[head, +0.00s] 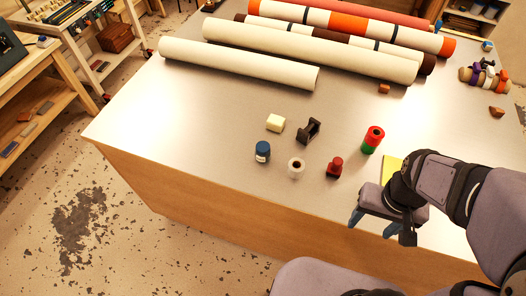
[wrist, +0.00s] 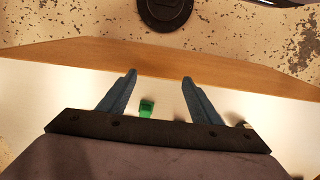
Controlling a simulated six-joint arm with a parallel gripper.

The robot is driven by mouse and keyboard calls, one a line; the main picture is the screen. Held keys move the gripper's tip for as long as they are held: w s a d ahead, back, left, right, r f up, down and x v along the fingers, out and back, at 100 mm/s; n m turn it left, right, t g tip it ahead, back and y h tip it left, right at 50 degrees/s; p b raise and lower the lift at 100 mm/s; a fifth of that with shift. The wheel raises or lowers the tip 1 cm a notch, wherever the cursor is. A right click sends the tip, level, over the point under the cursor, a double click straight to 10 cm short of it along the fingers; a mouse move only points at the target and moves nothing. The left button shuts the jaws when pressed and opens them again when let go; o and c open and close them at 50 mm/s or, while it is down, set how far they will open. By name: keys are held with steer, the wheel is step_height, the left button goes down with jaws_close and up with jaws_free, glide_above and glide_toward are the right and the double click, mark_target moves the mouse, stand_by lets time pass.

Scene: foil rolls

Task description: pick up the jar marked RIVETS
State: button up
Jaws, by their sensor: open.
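A small blue jar (head: 262,152) with a pale band stands upright near the table's front edge in the head view. Any lettering on it is too small to read, so I cannot confirm it is the RIVETS jar. My gripper (head: 371,226) is at the front edge, well to the right of the blue jar and apart from it. In the wrist view my gripper (wrist: 159,76) has its two blue-grey fingers wide apart with nothing held. A green thing (wrist: 146,108) shows beyond the fingers; I cannot tell what it is.
Long rolls (head: 240,63) lie across the back. The table's left front (head: 180,130) is clear.

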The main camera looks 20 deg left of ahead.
step_height(320, 180, up, 5)
steer(key=n+t+y+b, duration=0.3)
steer(key=t+y+b, duration=0.2)
steer(key=t+b, duration=1)
glide_above(262, 154)
steer(key=s, duration=0.1)
steer(key=f, duration=0.1)
steer(key=s+f+t, duration=0.1)
steer(key=f, duration=0.4)
steer(key=s+f+t+h+b, duration=0.1)
steer(key=f, duration=0.4)
steer(key=s+d+f+m+h+b, duration=0.1)
steer(key=s+f, duration=0.1)
steer(key=f, duration=0.3)
steer(key=shift+f+t, duration=0.3)
steer(key=shift+t, duration=0.1)
steer(key=shift+w+a+p, duration=0.15)
steer(key=shift+w+p, duration=0.1)
steer(key=shift+w, duration=0.5)
steer(key=shift+w+a+p, duration=0.1)
steer(key=shift+w+p, duration=0.15)
steer(key=shift+w, duration=0.45)
steer(key=shift+w+a+f+p, duration=0.1)
steer(key=shift+w+a+p, duration=0.15)
steer(key=shift+w+p, duration=0.6)
steer(key=shift+w+a+p, duration=0.2)
steer(key=shift+w+a, duration=0.05)
steer(key=shift+w, duration=1.1)
